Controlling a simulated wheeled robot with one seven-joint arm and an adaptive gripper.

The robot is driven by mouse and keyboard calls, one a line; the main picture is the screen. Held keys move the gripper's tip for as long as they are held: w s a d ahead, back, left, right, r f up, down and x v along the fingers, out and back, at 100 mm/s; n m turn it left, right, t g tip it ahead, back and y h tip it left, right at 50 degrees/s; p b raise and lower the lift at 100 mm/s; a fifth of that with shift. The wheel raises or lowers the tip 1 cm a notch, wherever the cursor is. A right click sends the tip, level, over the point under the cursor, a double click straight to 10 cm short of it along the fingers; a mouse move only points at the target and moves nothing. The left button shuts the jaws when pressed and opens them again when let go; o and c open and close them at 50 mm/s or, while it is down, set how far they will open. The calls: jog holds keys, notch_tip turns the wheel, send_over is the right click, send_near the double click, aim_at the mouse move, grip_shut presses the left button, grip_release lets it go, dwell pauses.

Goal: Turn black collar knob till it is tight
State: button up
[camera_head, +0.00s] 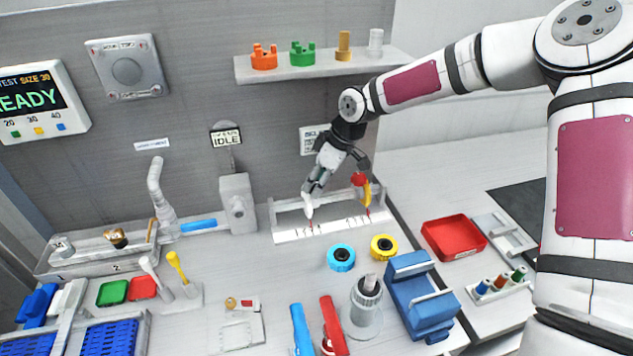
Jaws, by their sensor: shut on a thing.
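My gripper (318,182) reaches down at the back of the bench, tilted to the left, over the left part of a white frame (287,236). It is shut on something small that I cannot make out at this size. A white pointed piece (308,206) shows right below the fingertips. A yellow piece (367,192) stands at the frame's right part. I cannot tell any black collar knob for sure. A blue ring (333,262) and a yellow ring (377,252), each with a black centre, lie in front of the frame, apart from my gripper.
A shelf (285,73) with several small parts is above. A grey post unit (238,204) stands left of the frame. A blue vise-like block (410,290), a grey stand (366,297) and a red tray (453,222) are forward and right. Some bench between is clear.

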jog(key=shift+d+n, duration=0.1)
jog(key=shift+n, duration=0.4)
jog(key=o, duration=1.2)
jog(key=shift+c, duration=0.2)
jog(key=m+p, duration=0.1)
jog(key=m, duration=0.2)
jog(key=shift+s+t+h, duration=0.15)
jog(key=shift+t+h, duration=0.15)
jog(key=m, duration=0.1)
jog(key=m+t, duration=0.1)
jog(key=m, duration=0.1)
jog(key=m+h+p, duration=0.1)
jog(key=shift+s+a, duration=0.1)
jog(key=shift+a, duration=0.2)
jog(key=shift+r+m+t, duration=0.2)
jog(key=shift+m+t, duration=0.1)
jog(key=shift+m, duration=0.2)
jog(key=v, duration=1.3)
jog(key=shift+r+p, duration=0.25)
jog(key=shift+p, duration=0.1)
